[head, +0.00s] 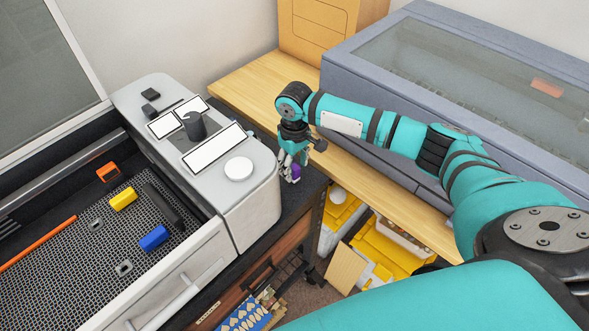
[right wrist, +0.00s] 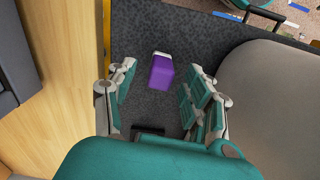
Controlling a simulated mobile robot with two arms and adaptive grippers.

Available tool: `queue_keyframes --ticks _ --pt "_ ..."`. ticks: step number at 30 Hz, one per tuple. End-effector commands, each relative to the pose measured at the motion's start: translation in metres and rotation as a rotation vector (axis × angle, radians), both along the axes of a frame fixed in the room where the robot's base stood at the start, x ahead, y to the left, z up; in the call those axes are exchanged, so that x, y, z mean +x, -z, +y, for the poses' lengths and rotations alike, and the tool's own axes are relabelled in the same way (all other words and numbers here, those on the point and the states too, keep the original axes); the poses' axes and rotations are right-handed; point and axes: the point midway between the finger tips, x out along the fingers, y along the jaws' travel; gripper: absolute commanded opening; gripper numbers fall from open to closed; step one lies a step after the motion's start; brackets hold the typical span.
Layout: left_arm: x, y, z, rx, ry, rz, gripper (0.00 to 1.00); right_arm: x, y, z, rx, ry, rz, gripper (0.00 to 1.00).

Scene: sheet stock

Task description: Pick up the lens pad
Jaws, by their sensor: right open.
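The lens pad (right wrist: 161,72) looks like a small purple block with a pale end. It lies on a dark grey speckled surface in the right wrist view. It also shows as a bit of purple (head: 295,172) beside the machine in the head view, partly hidden by the fingers. My right gripper (right wrist: 163,84) is open, with its teal and grey fingers apart on either side of the block's line. Neither finger visibly touches it. In the head view this gripper (head: 291,157) points down over the dark surface. My left gripper is not in view.
A grey machine housing (head: 262,205) with a knob stands close left of my right gripper. A wooden bench (head: 262,85) is just beyond, bearing a blue-grey glazed case (head: 352,88). A perforated bed (head: 75,262) holds orange, yellow and blue pieces. Yellow bins (head: 385,250) sit below.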

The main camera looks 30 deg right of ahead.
Motion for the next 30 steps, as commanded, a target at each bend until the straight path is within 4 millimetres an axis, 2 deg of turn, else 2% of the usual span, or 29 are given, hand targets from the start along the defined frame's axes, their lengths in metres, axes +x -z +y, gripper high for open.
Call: queue_keyframes --ticks 5,12,23,30 --pt "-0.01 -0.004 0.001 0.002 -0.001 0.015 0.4 -0.001 0.017 0.001 0.0 -0.001 0.001 0.52" --pt "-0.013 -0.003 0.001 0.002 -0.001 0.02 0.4 -0.001 0.019 0.0 0.0 -0.001 0.0 0.52" --pt "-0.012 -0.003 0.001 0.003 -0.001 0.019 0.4 0.0 0.019 0.0 0.0 0.0 -0.001 0.05" --pt "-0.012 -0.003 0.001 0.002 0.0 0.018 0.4 0.0 0.018 0.0 0.0 0.0 -0.001 0.03"
